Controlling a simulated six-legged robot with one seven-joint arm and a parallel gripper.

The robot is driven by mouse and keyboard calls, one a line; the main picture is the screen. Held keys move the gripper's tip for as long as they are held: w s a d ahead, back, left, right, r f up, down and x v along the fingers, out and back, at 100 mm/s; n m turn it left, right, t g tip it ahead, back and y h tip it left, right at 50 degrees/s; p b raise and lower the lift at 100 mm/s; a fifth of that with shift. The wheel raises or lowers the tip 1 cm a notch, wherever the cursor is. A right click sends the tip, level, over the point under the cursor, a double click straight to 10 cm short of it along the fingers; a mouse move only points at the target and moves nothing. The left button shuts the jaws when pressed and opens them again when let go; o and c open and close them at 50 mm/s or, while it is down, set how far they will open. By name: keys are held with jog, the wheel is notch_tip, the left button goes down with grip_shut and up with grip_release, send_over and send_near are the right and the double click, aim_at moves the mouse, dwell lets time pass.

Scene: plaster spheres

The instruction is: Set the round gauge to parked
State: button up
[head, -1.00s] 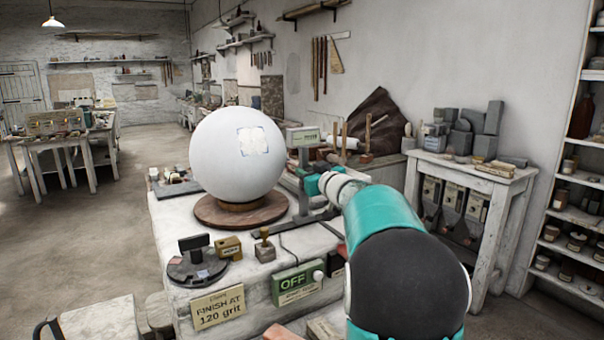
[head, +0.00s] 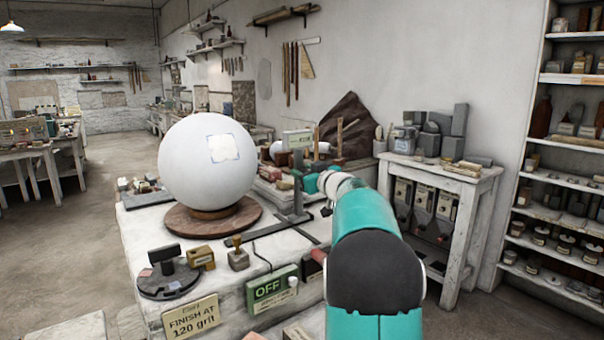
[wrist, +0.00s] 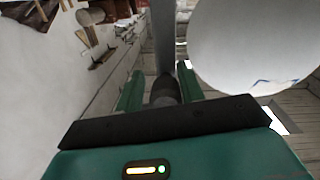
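What I take for the round gauge (head: 298,139) is a pale display box on a dark upright post, standing on the bench just right of a large white plaster sphere (head: 190,170). My gripper (head: 311,182) is beside the post at about mid height; its fingers are small and partly hidden by my arm in the head view. In the wrist view, the green fingers (wrist: 160,92) stand apart with a dark cylindrical part (wrist: 165,90) between them. A grey post (wrist: 163,40) rises beyond it. I cannot tell whether a finger touches the part.
The sphere rests on a round wooden base (head: 190,223). In front are a dark round turntable-like disc (head: 155,291), small blocks, a green OFF box (head: 272,289) and a "FINISH AT 120 grit" sign (head: 192,318). A side table (head: 445,172) and shelves (head: 560,145) stand right. Floor at left is open.

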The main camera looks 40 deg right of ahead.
jog(key=shift+o, duration=1)
jog(key=shift+s+d+f, duration=0.1)
jog(key=shift+d, duration=0.15)
jog(key=shift+a, duration=0.25)
jog(key=s+a, duration=0.1)
jog(key=s, duration=1.2)
jog(key=shift+s+a, duration=0.25)
jog(key=shift+s, duration=0.1)
